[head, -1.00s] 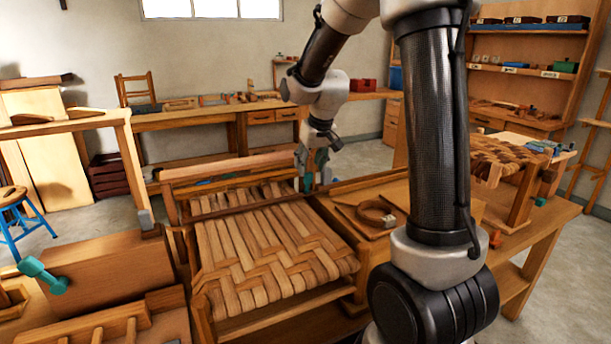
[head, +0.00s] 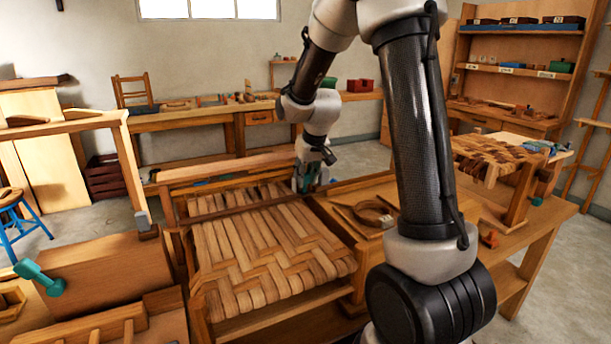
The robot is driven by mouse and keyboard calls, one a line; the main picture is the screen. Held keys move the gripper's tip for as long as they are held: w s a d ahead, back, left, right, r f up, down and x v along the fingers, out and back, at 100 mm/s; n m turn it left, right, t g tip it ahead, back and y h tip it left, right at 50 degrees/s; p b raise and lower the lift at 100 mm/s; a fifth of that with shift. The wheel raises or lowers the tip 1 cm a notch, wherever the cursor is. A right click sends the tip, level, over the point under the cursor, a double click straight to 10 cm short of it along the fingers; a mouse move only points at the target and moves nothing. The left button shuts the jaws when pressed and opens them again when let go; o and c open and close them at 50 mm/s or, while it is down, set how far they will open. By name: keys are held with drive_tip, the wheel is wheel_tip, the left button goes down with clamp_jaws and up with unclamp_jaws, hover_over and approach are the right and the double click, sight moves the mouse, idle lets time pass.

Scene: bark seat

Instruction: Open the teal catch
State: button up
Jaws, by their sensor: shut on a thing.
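The teal catch (head: 303,184) is a small teal piece at the back right corner of the woven bark seat (head: 265,250), beside the wooden frame. My gripper (head: 307,184) reaches down to it from above and is shut on it. The fingers and the catch overlap and are small here, so the exact contact and the catch's position are hard to make out. My arm comes down from the upper right.
A teal clamp-like handle (head: 40,278) sticks out by a wooden block at the left. A workbench with a round wooden ring (head: 374,213) stands right of the seat. A blue stool (head: 22,222) is at the far left. Open floor shows behind the bench.

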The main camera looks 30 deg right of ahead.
drive_tip(key=shift+w+g, duration=0.65)
drive_tip(key=shift+g, duration=0.25)
drive_tip(key=shift+w+g, duration=0.5)
drive_tip(key=shift+g, duration=0.7)
drive_tip(key=o, duration=1)
drive_tip(key=shift+r, duration=0.1)
wheel_tip(320, 180, up, 12)
drive_tip(key=shift+s+f, duration=0.1)
drive_tip(key=shift+s, duration=0.05)
